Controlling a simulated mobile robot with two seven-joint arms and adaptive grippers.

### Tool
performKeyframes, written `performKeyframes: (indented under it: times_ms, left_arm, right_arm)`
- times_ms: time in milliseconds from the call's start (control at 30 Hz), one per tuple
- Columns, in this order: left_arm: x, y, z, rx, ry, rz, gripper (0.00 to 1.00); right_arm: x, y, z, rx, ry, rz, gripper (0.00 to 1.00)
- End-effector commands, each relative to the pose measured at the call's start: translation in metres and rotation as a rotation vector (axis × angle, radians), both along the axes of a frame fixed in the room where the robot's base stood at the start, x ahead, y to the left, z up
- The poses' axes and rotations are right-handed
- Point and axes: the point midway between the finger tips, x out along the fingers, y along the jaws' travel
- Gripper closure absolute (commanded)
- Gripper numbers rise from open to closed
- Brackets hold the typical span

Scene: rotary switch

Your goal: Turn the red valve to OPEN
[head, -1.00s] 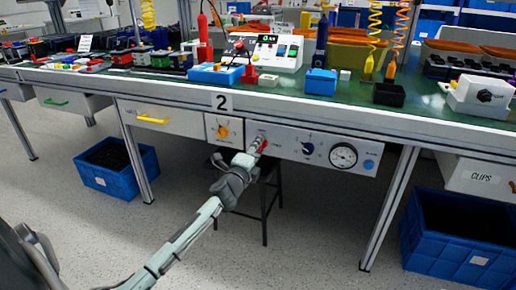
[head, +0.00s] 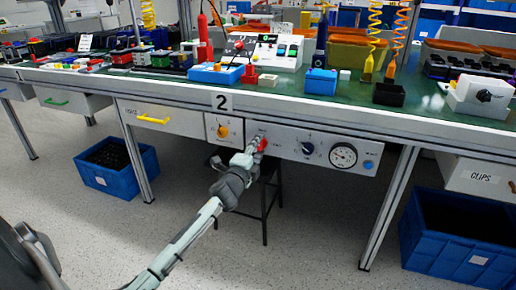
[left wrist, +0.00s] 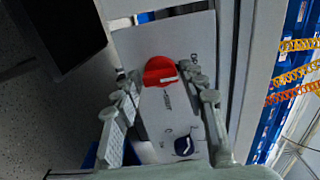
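The red valve (head: 262,145) is a round red knob on the grey front panel (head: 285,138) under the workbench. In the left wrist view the red valve (left wrist: 160,72) shows a white pointer mark across its face, lying roughly sideways in that picture. Small lettering is printed beside it, too blurred to read. My left gripper (head: 254,149) is at the knob. In the left wrist view its fingers (left wrist: 159,78) stand apart, one on each side of the knob, with a gap at least on the left. Contact on the right cannot be told. My right gripper is not in view.
A yellow knob (head: 222,131) is left of the valve; a dark blue knob (head: 307,149), a round gauge (head: 343,155) and a blue button (head: 368,164) are to its right. The bench edge overhangs the panel. A dark stool (head: 266,190) stands beneath.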

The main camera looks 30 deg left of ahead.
Motion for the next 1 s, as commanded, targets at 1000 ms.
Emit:
performKeyframes:
  times_ms: [1000]
  left_arm:
    - [-0.105,-0.025,-0.001,0.000,0.002,0.000,0.45]
  right_arm:
    - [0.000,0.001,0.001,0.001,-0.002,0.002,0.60]
